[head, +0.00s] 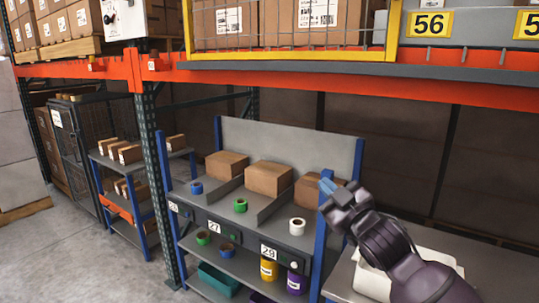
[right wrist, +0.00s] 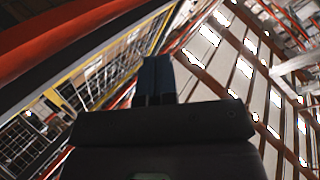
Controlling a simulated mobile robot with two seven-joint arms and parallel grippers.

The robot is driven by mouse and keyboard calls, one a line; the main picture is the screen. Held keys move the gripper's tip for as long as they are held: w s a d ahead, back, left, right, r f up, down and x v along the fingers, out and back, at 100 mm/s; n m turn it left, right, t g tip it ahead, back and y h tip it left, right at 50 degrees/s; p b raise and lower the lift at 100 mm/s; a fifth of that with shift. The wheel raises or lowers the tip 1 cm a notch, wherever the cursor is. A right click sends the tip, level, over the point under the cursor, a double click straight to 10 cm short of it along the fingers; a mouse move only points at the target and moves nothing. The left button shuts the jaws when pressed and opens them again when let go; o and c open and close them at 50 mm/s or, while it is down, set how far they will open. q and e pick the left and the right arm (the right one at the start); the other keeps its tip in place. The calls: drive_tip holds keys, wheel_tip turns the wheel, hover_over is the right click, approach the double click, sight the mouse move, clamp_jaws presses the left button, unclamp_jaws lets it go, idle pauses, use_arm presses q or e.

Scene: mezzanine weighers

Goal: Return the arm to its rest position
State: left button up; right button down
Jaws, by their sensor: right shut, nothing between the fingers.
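My right gripper (head: 328,186) is raised at the right of the head view, in front of the blue post at the right end of the shelf unit. Its two blue fingertips are together and hold nothing. In the right wrist view the shut fingers (right wrist: 156,78) point up toward the roof, with no object between them. Part of the right-hand box on the shelf is hidden behind the gripper. My left gripper is not in view.
The shelf unit (head: 290,120) holds cardboard boxes (head: 268,178), a white tape roll (head: 297,226), a green roll (head: 240,205) and a blue roll (head: 196,187). An orange beam (head: 300,79) runs above. Open floor (head: 60,260) lies at the left.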

drive_tip(key=s+d+f+m+g+h, duration=0.1)
drive_tip(key=s+d+f+m+h, duration=0.2)
drive_tip(key=f, duration=0.5)
drive_tip(key=s+d+f+m+h, duration=0.15)
drive_tip(key=s+d+f, duration=0.3)
drive_tip(key=f, duration=0.45)
drive_tip(key=s+d+f+m+g+h, duration=0.1)
drive_tip(key=s+d+f+m+h, duration=0.2)
drive_tip(key=f, duration=0.5)
drive_tip(key=s+d+f+m+g+h, duration=0.1)
drive_tip(key=s+d+f+g, duration=0.1)
drive_tip(key=s+f, duration=0.6)
drive_tip(key=s+d+f+m+g+h, duration=0.1)
drive_tip(key=s+d+f+m+g, duration=0.1)
drive_tip(key=s+f, duration=0.6)
drive_tip(key=s, duration=0.4)
drive_tip(key=shift+s+d+f+g, duration=0.15)
drive_tip(key=shift+s+d+g, duration=0.15)
drive_tip(key=shift+d, duration=0.1)
drive_tip(key=shift+w+m, duration=0.15)
drive_tip(key=shift+m, duration=0.1)
